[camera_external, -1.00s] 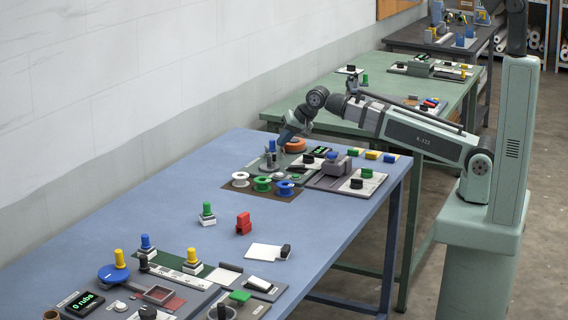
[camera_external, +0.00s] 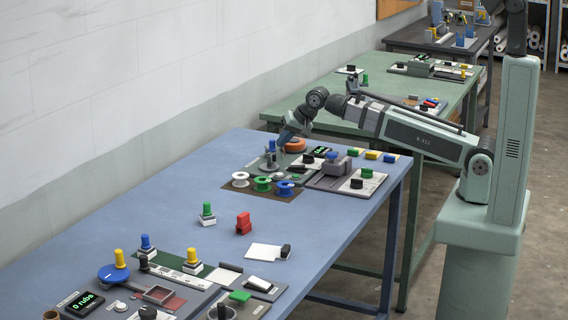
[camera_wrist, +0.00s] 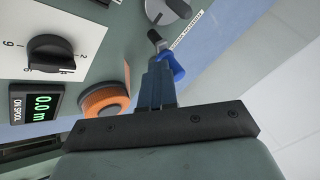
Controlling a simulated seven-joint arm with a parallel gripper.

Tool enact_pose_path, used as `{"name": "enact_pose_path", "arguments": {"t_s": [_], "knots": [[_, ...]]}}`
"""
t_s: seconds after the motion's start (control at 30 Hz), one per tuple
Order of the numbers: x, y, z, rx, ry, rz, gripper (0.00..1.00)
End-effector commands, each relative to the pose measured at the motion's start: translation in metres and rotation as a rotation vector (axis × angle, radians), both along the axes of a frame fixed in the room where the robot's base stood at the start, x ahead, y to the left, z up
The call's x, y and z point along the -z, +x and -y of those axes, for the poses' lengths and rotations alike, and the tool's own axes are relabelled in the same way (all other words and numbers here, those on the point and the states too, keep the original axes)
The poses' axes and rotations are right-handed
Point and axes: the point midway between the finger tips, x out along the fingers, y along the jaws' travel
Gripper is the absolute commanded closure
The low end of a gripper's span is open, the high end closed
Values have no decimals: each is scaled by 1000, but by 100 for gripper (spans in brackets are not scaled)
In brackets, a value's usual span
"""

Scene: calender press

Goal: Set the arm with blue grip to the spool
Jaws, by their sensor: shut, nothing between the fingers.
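The blue grip (camera_wrist: 174,68) shows in the wrist view just beyond and to the right of my fingertips, partly hidden by them. In the external view the blue grip (camera_external: 272,146) stands upright over a grey fixture (camera_external: 268,164) at the far end of the blue table. My gripper (camera_wrist: 157,72) is shut with nothing between its fingers; in the external view my gripper (camera_external: 283,139) is close beside the grip. Whether they touch I cannot tell. Three spools, white (camera_external: 240,179), green (camera_external: 262,184) and blue (camera_external: 285,188), sit on a dark mat in front.
An orange knob (camera_wrist: 104,99), a black dial (camera_wrist: 50,53) and a green-lit "ON SPOOL 0.0 m" display (camera_wrist: 36,103) lie left of my fingers. A grey block with a blue knob (camera_external: 332,156) stands right of the fixture.

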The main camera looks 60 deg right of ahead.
Motion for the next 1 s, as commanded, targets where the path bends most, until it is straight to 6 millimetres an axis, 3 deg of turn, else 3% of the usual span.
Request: {"name": "enact_pose_path", "arguments": {"t_s": [0.23,0.7,1.0], "knots": [[1,-38,23,7,-6,0,100],[-52,-71,16,7,-8,0,100],[-74,-87,13,7,-7,-1,100]]}}
